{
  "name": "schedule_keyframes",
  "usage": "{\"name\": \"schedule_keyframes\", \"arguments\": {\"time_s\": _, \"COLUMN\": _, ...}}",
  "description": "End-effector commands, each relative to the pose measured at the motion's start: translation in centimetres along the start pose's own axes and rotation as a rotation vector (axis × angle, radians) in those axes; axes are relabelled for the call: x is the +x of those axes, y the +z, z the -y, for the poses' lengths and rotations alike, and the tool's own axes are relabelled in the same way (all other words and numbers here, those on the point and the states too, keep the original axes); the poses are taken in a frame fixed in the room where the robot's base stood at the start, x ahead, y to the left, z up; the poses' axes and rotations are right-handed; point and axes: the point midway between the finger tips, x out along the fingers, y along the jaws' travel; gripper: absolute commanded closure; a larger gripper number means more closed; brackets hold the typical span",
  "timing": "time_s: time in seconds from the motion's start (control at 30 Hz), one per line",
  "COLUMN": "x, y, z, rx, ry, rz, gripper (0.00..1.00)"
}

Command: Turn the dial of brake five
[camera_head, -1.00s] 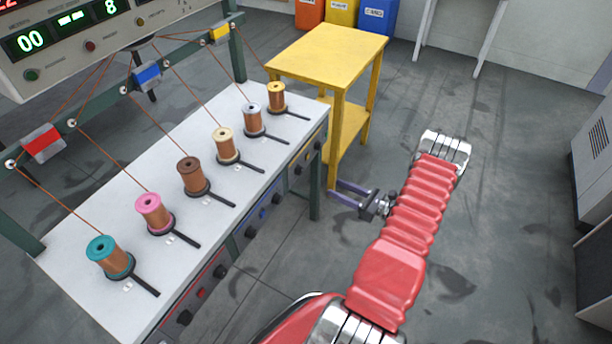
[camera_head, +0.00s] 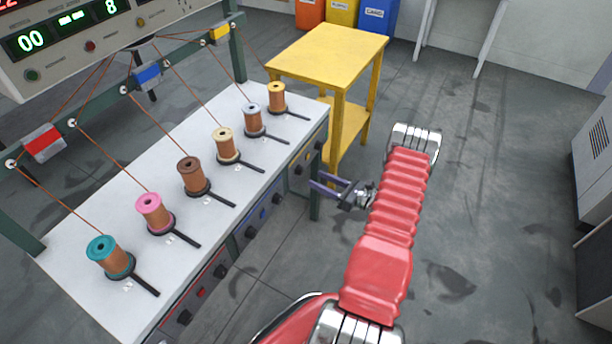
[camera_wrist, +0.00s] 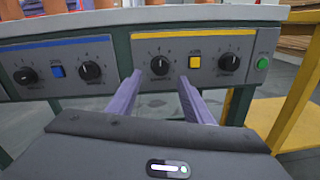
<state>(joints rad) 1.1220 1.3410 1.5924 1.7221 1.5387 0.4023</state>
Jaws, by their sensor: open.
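In the wrist view the yellow-striped panel has two black dials, a left one (camera_wrist: 160,65) and a right one (camera_wrist: 229,62), with a yellow button (camera_wrist: 195,62) between them. Their labels are too small to read, so I cannot confirm which is brake five. My gripper (camera_wrist: 161,76) is open, its two purple fingers pointing at the panel on either side of the left dial, apparently still short of it. In the head view my gripper (camera_head: 313,181) is beside the bench front, close to the yellow panel's left dial (camera_head: 298,170).
A blue-striped panel (camera_wrist: 60,70) with dials and a blue button is to the left. A green button (camera_wrist: 263,63) is at the right end. The yellow table (camera_head: 330,55) stands close beyond the bench. Several spools stand on the white bench top (camera_head: 165,285).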

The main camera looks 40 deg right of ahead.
Motion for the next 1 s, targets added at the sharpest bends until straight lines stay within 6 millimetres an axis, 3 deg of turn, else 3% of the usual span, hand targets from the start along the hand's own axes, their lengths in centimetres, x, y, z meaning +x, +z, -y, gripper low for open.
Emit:
{"name": "schedule_keyframes", "arguments": {"time_s": 0.2, "x": 3.5, "y": 0.0, "z": -0.1, "rx": 0.0, "ry": 0.003, "rz": 0.0, "gripper": 0.54}}
{"name": "schedule_keyframes", "arguments": {"time_s": 0.4, "x": 5.5, "y": 0.0, "z": -0.1, "rx": 0.0, "ry": 0.002, "rz": 0.0, "gripper": 0.54}}
{"name": "schedule_keyframes", "arguments": {"time_s": 0.77, "x": 6.0, "y": 0.0, "z": 0.0, "rx": 0.0, "ry": 0.0, "rz": 0.0, "gripper": 0.54}}
{"name": "schedule_keyframes", "arguments": {"time_s": 1.0, "x": 6.0, "y": 0.0, "z": 0.0, "rx": 0.0, "ry": 0.0, "rz": 0.0, "gripper": 0.7}}
